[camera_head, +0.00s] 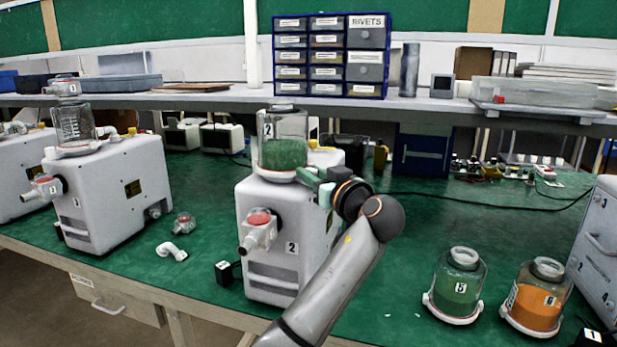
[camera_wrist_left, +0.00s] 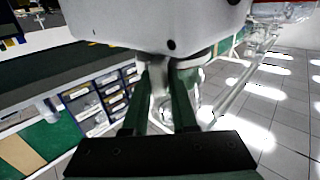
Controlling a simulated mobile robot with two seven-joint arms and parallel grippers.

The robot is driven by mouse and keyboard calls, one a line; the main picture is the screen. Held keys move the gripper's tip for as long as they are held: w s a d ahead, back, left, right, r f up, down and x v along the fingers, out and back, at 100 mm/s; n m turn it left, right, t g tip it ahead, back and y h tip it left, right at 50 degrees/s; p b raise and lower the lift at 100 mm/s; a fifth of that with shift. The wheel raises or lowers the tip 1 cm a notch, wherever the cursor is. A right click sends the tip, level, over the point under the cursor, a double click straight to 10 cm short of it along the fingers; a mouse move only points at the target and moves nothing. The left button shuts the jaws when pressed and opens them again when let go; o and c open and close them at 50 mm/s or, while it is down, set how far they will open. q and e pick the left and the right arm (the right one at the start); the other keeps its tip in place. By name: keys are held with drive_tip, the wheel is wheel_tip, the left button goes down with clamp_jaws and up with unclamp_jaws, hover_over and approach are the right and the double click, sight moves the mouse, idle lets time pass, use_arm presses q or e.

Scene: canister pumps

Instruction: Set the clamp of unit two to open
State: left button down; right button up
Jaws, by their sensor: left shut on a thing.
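Unit two (camera_head: 285,215) is a white pump housing marked 2 in the middle of the bench. A clear canister (camera_head: 283,152) marked 2, with green contents, stands upright on it. A white clamp collar (camera_head: 270,175) sits at the canister's base. My left gripper (camera_head: 308,177) reaches the right side of this collar and is shut on the clamp. The wrist view shows its green fingers (camera_wrist_left: 164,78) close under the pale housing (camera_wrist_left: 150,20), with a whitish part between them. My gripper hides the collar's right part, so the clamp's setting cannot be read.
Another pump unit (camera_head: 110,190) stands to the left. Loose canisters marked 5 (camera_head: 455,290) and 6 (camera_head: 537,300) stand at the right front. A white elbow fitting (camera_head: 171,251) lies left of unit two.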

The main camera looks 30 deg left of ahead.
use_arm(q)
drive_tip(key=shift+w+d+r, duration=0.1)
drive_tip(key=shift+d, duration=0.05)
drive_tip(key=c, duration=0.8)
unclamp_jaws()
drive_tip(key=b+v, duration=0.1)
drive_tip(key=v, duration=1.1)
drive_tip(key=shift+s, duration=0.2)
drive_tip(key=shift+d, duration=0.15)
